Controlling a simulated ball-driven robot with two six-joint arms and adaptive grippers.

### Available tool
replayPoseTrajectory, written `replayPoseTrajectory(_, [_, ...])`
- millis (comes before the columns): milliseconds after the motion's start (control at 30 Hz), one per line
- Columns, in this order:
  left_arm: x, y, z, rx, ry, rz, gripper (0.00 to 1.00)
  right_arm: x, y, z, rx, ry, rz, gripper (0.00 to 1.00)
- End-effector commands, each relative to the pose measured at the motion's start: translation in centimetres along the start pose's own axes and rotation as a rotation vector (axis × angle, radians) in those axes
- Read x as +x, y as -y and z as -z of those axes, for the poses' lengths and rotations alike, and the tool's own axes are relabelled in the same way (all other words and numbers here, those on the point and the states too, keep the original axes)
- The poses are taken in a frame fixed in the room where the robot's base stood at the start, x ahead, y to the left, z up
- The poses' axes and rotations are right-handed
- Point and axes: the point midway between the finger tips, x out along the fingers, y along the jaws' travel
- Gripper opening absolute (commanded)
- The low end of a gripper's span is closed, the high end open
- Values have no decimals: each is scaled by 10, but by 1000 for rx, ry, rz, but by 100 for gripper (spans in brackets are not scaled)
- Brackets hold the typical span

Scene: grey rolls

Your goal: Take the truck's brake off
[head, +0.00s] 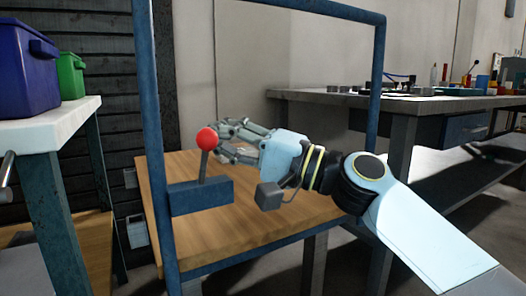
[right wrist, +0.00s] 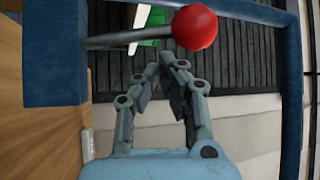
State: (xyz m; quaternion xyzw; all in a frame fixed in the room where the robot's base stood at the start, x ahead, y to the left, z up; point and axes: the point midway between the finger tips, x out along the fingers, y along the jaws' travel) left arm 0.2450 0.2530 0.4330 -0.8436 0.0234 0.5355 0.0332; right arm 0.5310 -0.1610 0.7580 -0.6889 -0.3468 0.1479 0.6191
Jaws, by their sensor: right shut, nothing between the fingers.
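The truck has a wooden deck (head: 265,225) and a blue tube frame (head: 150,110). Its brake lever is a grey rod (head: 204,168) with a red ball knob (head: 207,139), standing nearly upright out of a blue box (head: 200,197) on the left post. My right gripper (head: 222,130) is just right of the knob, fingers pointing left, shut and empty. In the right wrist view, the red knob (right wrist: 195,27) is above and slightly right of the closed fingertips (right wrist: 168,58), apart from them. My left gripper is not in view.
A white-topped stand (head: 50,122) at left holds a blue bin (head: 25,70) and a green bin (head: 70,75). A grey workbench (head: 420,100) with tools stands at back right. The truck's frame posts rise on both sides of my right gripper.

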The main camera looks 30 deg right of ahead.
Motion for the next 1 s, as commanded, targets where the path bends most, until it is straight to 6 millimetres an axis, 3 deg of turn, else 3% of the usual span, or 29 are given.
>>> replayPoseTrajectory(67, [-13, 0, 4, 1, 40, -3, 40, 5, 9, 7, -5, -5, 2, 0])
replayPoseTrajectory(133, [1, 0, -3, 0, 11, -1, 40, -12, -3, 4, -3, 1, -9, 0])
replayPoseTrajectory(400, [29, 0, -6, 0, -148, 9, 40, -50, -11, 4, 1, 2, -13, 0])
replayPoseTrajectory(700, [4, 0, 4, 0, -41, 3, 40, -73, -7, 6, 1, -3, -6, 0])
replayPoseTrajectory(1000, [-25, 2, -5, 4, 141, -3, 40, -91, -11, 6, 0, -2, -3, 0])
